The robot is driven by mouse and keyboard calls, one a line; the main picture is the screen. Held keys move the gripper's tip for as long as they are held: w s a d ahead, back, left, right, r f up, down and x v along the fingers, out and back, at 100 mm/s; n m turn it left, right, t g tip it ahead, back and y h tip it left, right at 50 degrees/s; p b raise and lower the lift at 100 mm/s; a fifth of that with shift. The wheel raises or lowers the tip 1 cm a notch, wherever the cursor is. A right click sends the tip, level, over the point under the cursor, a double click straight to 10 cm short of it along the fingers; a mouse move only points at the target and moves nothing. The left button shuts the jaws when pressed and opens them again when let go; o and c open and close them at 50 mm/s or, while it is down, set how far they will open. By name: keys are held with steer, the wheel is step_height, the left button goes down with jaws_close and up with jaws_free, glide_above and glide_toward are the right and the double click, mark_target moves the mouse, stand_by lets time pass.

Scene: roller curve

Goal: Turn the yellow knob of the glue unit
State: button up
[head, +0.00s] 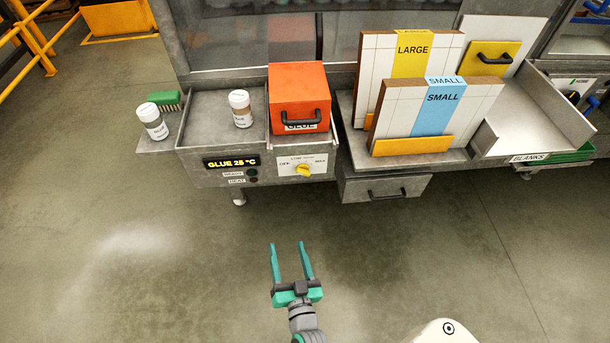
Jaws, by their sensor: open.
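The glue unit (212,177) is a grey metal box at the upper left of the head view. Its display reads GLUE 25 °C, with READY and HEAT labels below it. The yellow knob (303,170) sits on a white plate on the front face, with OFF at its left and MAX at its right. The knob's exact pointing direction is too small to tell. My gripper (288,246) has green fingers, is open and empty, and is over the floor in front of the unit. It is apart from the knob, below it in the picture.
An orange GLUE box (298,90) with a black handle sits above the knob. Two white-capped jars, one on the unit (241,112) and one on the side shelf (153,125), stand left. LARGE and SMALL boards (432,115) stand right, above a drawer (384,190). The floor in front is clear.

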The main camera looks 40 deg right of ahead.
mark_target(304, 174)
steer(key=w+d+m+h, duration=0.1)
steer(key=w+d, duration=0.5)
steer(key=w+d+r+m, duration=0.1)
steer(key=w+d, duration=0.5)
steer(key=d, duration=0.1)
steer(key=w+d+r+m+h, duration=0.1)
steer(key=w+d, duration=0.5)
steer(key=shift+d+r+m+h, duration=0.2)
steer(key=shift+m+h, duration=0.1)
steer(key=shift+m, duration=0.1)
steer(key=shift+c, duration=0.6)
steer(key=c, duration=0.9)
